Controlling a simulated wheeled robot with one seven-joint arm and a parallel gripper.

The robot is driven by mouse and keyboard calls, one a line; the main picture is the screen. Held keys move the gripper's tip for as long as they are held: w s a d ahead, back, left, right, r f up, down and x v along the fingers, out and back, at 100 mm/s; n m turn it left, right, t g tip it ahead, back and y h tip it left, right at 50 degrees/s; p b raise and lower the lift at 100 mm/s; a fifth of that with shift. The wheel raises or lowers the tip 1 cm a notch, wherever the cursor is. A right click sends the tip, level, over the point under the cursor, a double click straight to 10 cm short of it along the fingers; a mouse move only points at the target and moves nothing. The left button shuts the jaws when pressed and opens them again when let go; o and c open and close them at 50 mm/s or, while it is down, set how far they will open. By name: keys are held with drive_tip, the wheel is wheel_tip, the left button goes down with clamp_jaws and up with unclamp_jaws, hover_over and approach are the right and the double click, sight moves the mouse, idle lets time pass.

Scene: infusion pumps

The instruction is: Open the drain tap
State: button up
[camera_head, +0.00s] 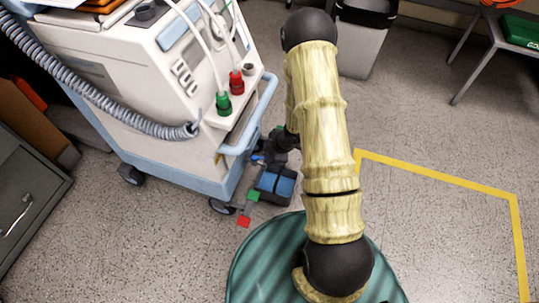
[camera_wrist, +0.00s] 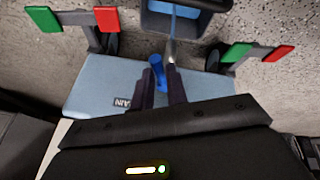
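The blue tap (camera_wrist: 158,73) stands up from the pale blue base of the machine (camera_wrist: 95,80), near a dark label ending in "AIN" (camera_wrist: 123,102). My gripper (camera_wrist: 162,71) is open, with its two dark fingers on either side of the tap in the wrist view. The left finger looks very close to the tap; I cannot tell whether it touches. In the head view the machine (camera_head: 150,75) stands at the left, and my gripper reaches low beside its near corner. The tap itself is hard to make out there.
A blue container (camera_wrist: 185,25) lies just beyond the tap. Red-and-green pedals flank the base at left (camera_wrist: 105,18) and right (camera_wrist: 278,53). In the head view, a grey bin (camera_head: 362,45) stands behind my arm. Open floor with yellow tape (camera_head: 440,177) lies right.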

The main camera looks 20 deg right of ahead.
clamp_jaws()
drive_tip(key=shift+s+a+m+t+h+b, duration=0.15)
drive_tip(key=shift+s+m+t+h+b, duration=0.2)
drive_tip(key=shift+m, duration=0.45)
drive_tip(key=o, duration=0.5)
unclamp_jaws()
